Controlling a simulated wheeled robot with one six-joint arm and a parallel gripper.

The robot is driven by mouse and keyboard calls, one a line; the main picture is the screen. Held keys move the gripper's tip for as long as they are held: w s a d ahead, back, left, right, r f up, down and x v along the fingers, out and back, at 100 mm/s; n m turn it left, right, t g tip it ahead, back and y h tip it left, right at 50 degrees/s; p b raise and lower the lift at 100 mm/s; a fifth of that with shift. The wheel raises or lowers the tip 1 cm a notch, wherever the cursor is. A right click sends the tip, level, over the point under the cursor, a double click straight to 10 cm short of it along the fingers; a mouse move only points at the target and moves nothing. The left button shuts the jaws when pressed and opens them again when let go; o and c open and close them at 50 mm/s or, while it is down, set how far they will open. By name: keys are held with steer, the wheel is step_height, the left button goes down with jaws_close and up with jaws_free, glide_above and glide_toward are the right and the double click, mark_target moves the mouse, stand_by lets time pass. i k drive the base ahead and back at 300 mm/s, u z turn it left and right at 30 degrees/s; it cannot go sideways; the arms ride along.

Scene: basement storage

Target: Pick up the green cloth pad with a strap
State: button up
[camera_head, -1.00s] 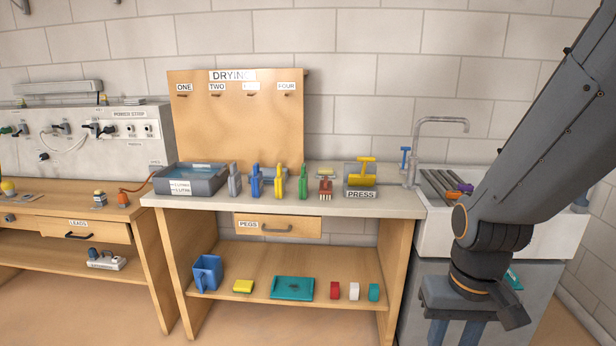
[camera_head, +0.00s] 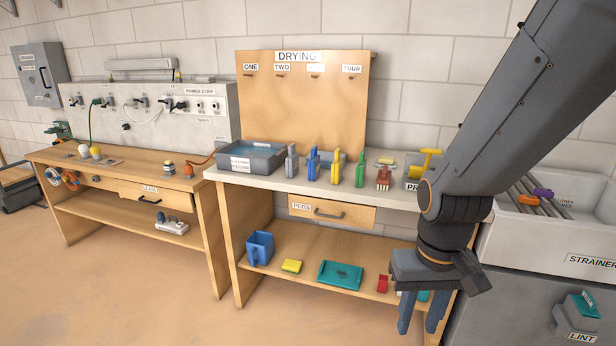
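No cloth pad can be told for certain. A teal-green piece (camera_head: 583,304) with a pale part sits at the box labelled LINT at the lower right; its strap cannot be made out. A slim green upright piece (camera_head: 360,169) stands on the counter, and a flat teal tray-like piece (camera_head: 341,274) with a dark mark lies on the shelf below. My gripper (camera_head: 421,316) points down in front of the shelf's right end. Its two fingers are apart with nothing seen held between them. It is left of the LINT box and partly hides small blocks on the shelf.
The counter (camera_head: 262,182) holds a grey basin (camera_head: 251,155) and several coloured upright pieces. A sink (camera_head: 545,238) labelled STRAINER stands at the right. Floor at lower left is clear.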

mark_target(360, 176)
steer(key=u, duration=1.9)
steer(key=i, duration=1.05)
steer(key=z, duration=2.4)
steer(key=i, duration=0.5)
steer(key=z, duration=0.1)
